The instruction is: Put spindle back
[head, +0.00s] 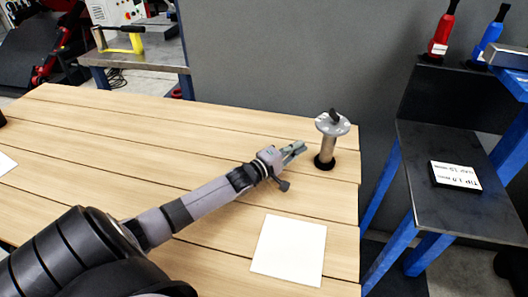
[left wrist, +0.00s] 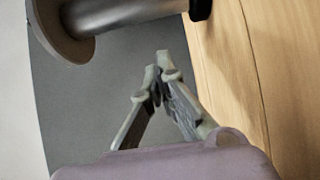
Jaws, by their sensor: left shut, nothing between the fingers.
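The spindle (head: 327,146) stands upright on the wooden table near its far right corner. It has a dark round base, a metal shaft and a wide grey flange with a dark knob on top. In the left wrist view the spindle's shaft (left wrist: 122,14) and flange (left wrist: 62,35) show at the upper left, cut by the top edge. My left gripper (head: 301,148) is just left of the spindle, apart from it, with its fingers shut and empty. Its fingertips (left wrist: 161,66) meet in the left wrist view. My right gripper is not in view.
The wooden table (head: 130,137) is mostly clear. A white sheet (head: 290,249) lies near its right front. A dark shelf (head: 450,175) with a labelled block (head: 455,176) and red and blue bottles stands to the right. A grey wall (head: 290,60) rises behind.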

